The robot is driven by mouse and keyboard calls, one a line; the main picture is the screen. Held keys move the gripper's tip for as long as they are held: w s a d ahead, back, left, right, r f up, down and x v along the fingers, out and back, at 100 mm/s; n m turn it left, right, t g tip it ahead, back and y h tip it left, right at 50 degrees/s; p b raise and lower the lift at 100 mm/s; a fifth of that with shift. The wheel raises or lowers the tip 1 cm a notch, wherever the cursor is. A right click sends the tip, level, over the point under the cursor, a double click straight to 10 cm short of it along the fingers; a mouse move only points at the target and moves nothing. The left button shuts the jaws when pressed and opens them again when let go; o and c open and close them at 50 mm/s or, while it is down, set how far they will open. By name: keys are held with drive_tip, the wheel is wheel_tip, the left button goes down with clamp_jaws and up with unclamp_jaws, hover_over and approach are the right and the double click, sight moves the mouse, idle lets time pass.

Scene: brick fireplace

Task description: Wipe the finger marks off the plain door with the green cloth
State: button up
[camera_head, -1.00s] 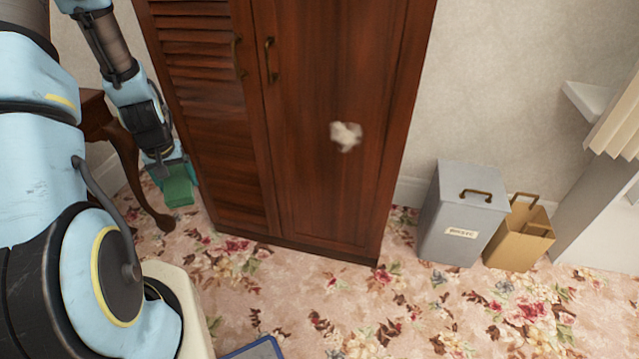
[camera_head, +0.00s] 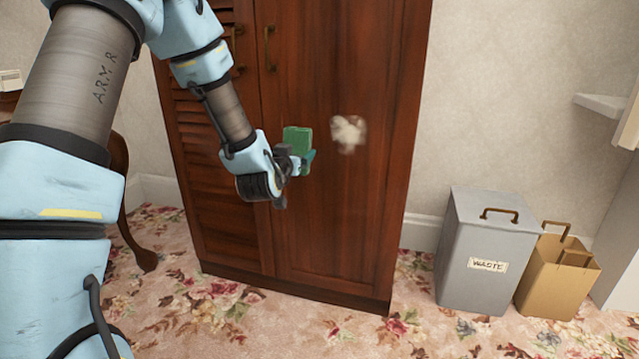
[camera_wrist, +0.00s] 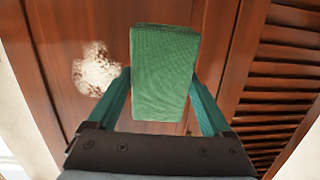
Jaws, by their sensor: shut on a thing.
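The wooden cabinet has a plain door (camera_head: 340,220) on the right and a louvred door on the left. A pale whitish smudge (camera_head: 349,133) marks the plain door at about mid-height; it also shows in the wrist view (camera_wrist: 95,70). My gripper (camera_head: 300,160) is shut on the green cloth (camera_head: 298,139), a folded block held upright between the fingers in the wrist view (camera_wrist: 163,75). The cloth is in front of the plain door, to the left of the smudge in the head view and apart from it. I cannot tell whether it touches the door.
A grey waste bin (camera_head: 485,250) and an open brown paper bag (camera_head: 558,275) stand on the floor right of the cabinet. The louvred door (camera_head: 220,180) has a brass handle (camera_head: 237,50). A white shelf (camera_head: 603,106) juts out at right.

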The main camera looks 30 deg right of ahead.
sight(367, 142)
drive_tip(key=s+d+h+b, duration=0.2)
drive_tip(key=s+d+b, duration=0.1)
drive_tip(key=s+d, duration=0.1)
drive_tip(key=shift+m, duration=0.4)
drive_tip(key=shift+r+p+x, duration=0.2)
drive_tip(key=shift+p+x, duration=0.1)
drive_tip(key=shift+x, duration=1.25)
drive_tip(key=shift+r+p+x, duration=0.25)
drive_tip(key=shift+p+x, duration=0.05)
drive_tip(key=shift+x, duration=1.25)
drive_tip(key=shift+x, duration=0.95)
drive_tip(key=shift+s+d+b, duration=0.45)
drive_tip(key=shift+s+d, duration=0.75)
drive_tip(key=shift+s, duration=0.05)
drive_tip(key=shift+s+d+b, duration=0.45)
drive_tip(key=shift+s+d, duration=1.95)
drive_tip(key=shift+d, duration=0.3)
drive_tip(key=shift+w, duration=0.1)
